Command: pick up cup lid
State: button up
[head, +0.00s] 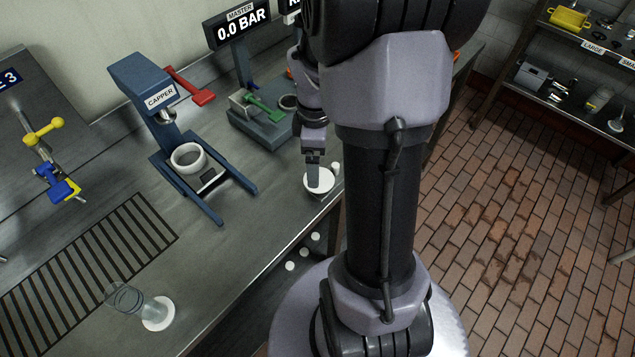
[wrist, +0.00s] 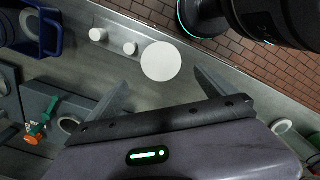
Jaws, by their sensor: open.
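A flat round white disc, which looks like the cup lid (wrist: 160,62), lies near the counter's front edge. In the head view the white lid (head: 322,186) shows just beneath my gripper, partly covered by its fingers. My gripper (head: 313,172) points down over it. In the wrist view my gripper (wrist: 162,79) is open and empty, one finger to the left of the lid and one to the right. The lid is slightly ahead of the fingertips, with space on both sides. I cannot tell the exact height gap.
The blue capper (head: 160,97) holds a white cup (head: 188,158) to the left. A clear glass (head: 125,298) stands beside another white disc (head: 158,314). Small white pieces (wrist: 98,35) are near the lid. The green-handled fixture (head: 265,108) is behind. Tiled floor lies right.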

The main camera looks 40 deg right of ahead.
jog(key=f, duration=0.1)
jog(key=f+b, duration=0.1)
jog(key=f, duration=0.1)
jog(key=f+b, duration=0.1)
jog(key=f, duration=0.1)
jog(key=shift+s, duration=0.35)
jog(key=shift+w+f, duration=0.1)
jog(key=shift+f, duration=0.15)
jog(key=shift+f+b, duration=0.25)
jog(key=shift+b, duration=0.15)
jog(key=c, duration=1.4)
